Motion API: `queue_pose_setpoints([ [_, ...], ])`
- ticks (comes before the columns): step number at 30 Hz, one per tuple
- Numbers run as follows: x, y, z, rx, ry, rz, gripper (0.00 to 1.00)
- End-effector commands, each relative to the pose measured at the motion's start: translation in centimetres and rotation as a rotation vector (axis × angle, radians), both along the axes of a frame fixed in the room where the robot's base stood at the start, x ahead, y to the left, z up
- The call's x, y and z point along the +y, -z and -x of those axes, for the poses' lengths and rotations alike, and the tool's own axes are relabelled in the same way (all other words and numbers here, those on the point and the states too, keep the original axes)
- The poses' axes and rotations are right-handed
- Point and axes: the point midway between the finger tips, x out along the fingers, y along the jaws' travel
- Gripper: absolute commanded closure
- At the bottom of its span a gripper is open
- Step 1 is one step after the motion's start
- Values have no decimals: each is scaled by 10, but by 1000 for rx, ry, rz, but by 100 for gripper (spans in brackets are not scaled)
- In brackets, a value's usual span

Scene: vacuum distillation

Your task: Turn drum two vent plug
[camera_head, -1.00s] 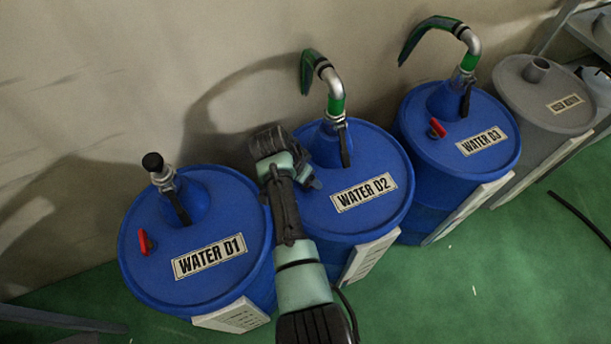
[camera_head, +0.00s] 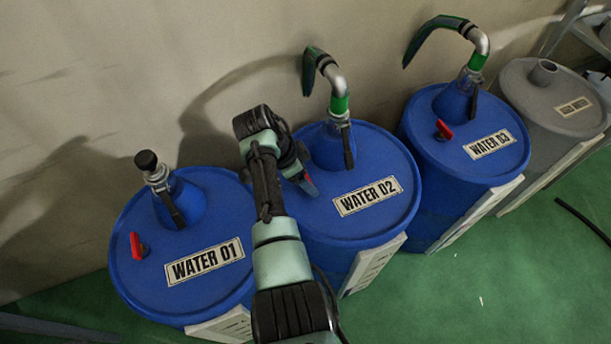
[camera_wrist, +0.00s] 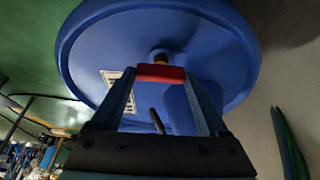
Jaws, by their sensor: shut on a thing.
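The blue drum labelled WATER 02 (camera_head: 385,222) stands in the middle of the row in the head view. Its red vent plug handle (camera_wrist: 160,73) sits between my fingertips in the wrist view, with a small brass-coloured stem behind it. My gripper (camera_wrist: 158,78) is shut on the red handle, one finger on each end. In the head view my gripper (camera_head: 308,184) reaches down at the left part of the drum's lid, and a little red shows at its tip. My arm hides part of the drum's left side.
Drum WATER 01 (camera_head: 215,225), with a red plug (camera_head: 137,245) and a black-capped pipe, stands left. Drum WATER 03 (camera_head: 415,130) and a grey drum (camera_head: 545,100) stand right. Drum two's curved pipe (camera_head: 340,95) rises behind the plug near the wall. Green floor is open in front.

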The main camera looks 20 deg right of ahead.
Motion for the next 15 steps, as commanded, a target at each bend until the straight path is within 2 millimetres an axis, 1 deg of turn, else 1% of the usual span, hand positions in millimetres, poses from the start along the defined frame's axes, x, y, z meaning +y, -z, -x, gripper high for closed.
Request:
queue_pose_setpoints([
  [8, -1, -1, -1, -6, 8, 0, 78],
  [9, -1, -2, -1, -6, 8, 0, 17],
  [12, -1, -1, -1, -5, 7, 0, 0],
  [15, -1, -1, 0, -4, 6, -1, 0],
])
